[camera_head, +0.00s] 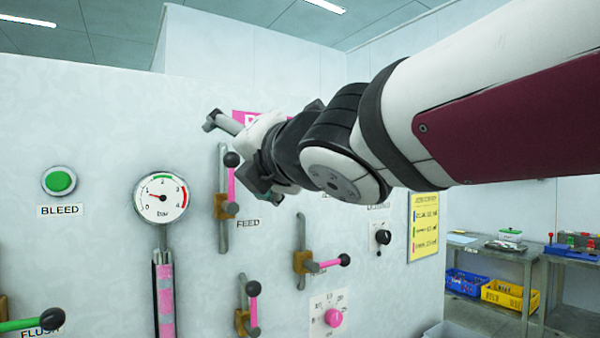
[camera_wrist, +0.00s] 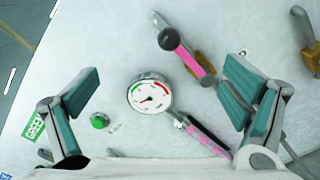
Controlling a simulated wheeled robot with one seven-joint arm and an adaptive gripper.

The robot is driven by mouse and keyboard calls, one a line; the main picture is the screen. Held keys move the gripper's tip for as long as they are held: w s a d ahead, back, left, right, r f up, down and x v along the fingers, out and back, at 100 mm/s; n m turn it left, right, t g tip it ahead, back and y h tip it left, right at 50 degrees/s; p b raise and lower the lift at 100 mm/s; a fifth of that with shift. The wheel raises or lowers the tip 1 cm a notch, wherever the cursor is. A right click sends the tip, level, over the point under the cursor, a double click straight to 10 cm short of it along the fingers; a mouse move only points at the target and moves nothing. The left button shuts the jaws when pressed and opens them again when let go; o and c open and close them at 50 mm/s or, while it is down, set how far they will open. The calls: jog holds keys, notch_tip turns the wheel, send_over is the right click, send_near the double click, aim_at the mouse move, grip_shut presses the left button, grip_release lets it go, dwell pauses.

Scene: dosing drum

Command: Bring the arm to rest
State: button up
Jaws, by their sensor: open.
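My arm reaches in from the upper right of the head view, raised in front of the pale panel (camera_head: 105,110). My gripper (camera_wrist: 160,75) is open in the wrist view, with its teal-padded fingers wide apart at left and right and nothing held between them. In the head view the gripper is mostly hidden behind my wrist; a dark part of it shows close to the pink FEED lever (camera_head: 231,185). I cannot tell whether it touches anything. The wrist view looks toward the panel, with the gauge (camera_wrist: 149,94) and the pink-handled lever (camera_wrist: 188,60) between the fingers.
The panel carries a green BLEED button (camera_head: 59,181), a bar gauge (camera_head: 161,197), a second pink lever (camera_head: 328,264), a lower pink lever (camera_head: 253,305) and a pink knob (camera_head: 333,317). A shelf (camera_head: 490,254) with blue and yellow bins (camera_head: 508,298) stands at right.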

jog(key=s+d+f+m+g+h, duration=0.1)
jog(key=d+f+m+h, duration=0.4)
jog(key=d+f+m, duration=0.35)
jog(key=s+d+f+m+g+h, duration=0.1)
jog(key=s+d+f+m+h, duration=0.1)
jog(key=d+f+m+h, duration=0.6)
jog(key=s+d+f+m+g+y, duration=0.1)
jog(key=s+d+f+m+g, duration=0.3)
jog(key=s+d+f+m, duration=0.2)
jog(key=s+d+f+m+g+y, duration=0.2)
jog(key=s+d+f+m+g, duration=0.2)
jog(key=s+f+m, duration=0.5)
jog(key=s+d+m, duration=0.2)
jog(key=s, duration=0.1)
jog(key=shift+d+f, duration=0.15)
jog(key=shift+f, duration=0.2)
